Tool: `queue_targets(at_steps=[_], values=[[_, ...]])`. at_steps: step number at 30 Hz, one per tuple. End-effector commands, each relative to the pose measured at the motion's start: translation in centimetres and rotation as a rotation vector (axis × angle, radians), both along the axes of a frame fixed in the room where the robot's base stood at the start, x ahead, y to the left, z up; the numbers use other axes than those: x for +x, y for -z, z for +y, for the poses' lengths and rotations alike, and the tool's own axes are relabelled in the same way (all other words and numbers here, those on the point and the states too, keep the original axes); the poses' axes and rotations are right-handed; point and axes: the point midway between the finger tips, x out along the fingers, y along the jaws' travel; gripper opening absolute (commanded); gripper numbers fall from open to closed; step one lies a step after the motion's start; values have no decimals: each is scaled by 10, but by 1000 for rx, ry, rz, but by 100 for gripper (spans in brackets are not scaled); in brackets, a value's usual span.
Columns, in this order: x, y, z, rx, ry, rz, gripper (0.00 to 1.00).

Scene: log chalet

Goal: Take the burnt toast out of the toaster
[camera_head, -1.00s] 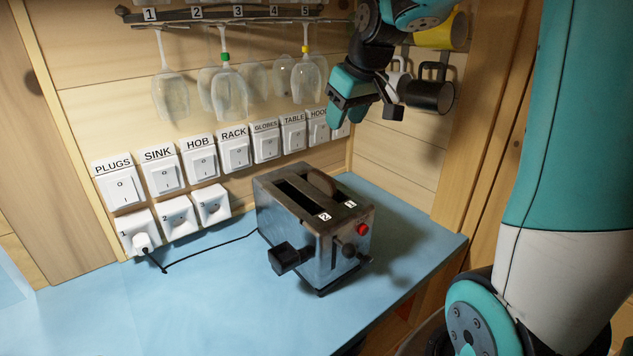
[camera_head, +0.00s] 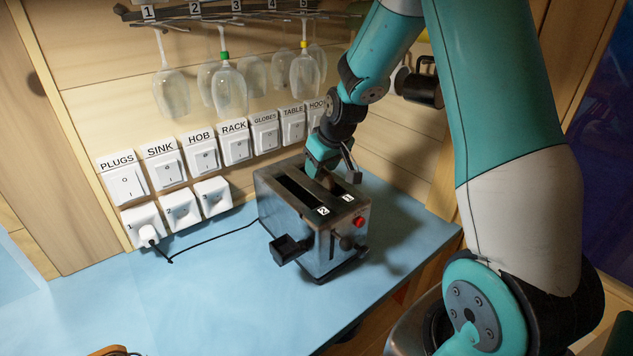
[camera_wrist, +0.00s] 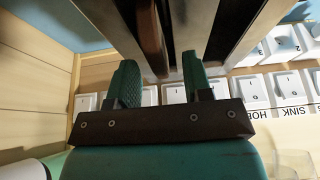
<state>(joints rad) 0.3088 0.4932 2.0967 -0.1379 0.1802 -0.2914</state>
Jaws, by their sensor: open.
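The metal toaster (camera_head: 335,245) stands on the blue counter, with two slots marked 2 and 1 on top. The two green fingers of my gripper (camera_wrist: 159,62) are apart, one on each side of the toast's line. I cannot tell whether the fingertips touch the toast.
A row of labelled wall switches (camera_head: 235,148) runs behind the toaster. Stemmed glasses (camera_head: 230,90) hang above them, left of my arm. A dark mug (camera_head: 422,88) hangs at the right. The toaster's black cord (camera_head: 215,243) runs to socket 1.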

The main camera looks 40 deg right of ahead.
Motion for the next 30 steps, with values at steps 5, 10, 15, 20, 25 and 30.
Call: queue_targets(at_steps=[5,10,15,20,25,30], values=[[3,8,0,0,-1,-1,46],[3,8,0,0,0,-1,46],[3,9,0,0,0,-1,46],[3,11,0,0,0,-1,46],[3,13,0,0,0,-1,43],[3,13,0,0,0,0,6]])
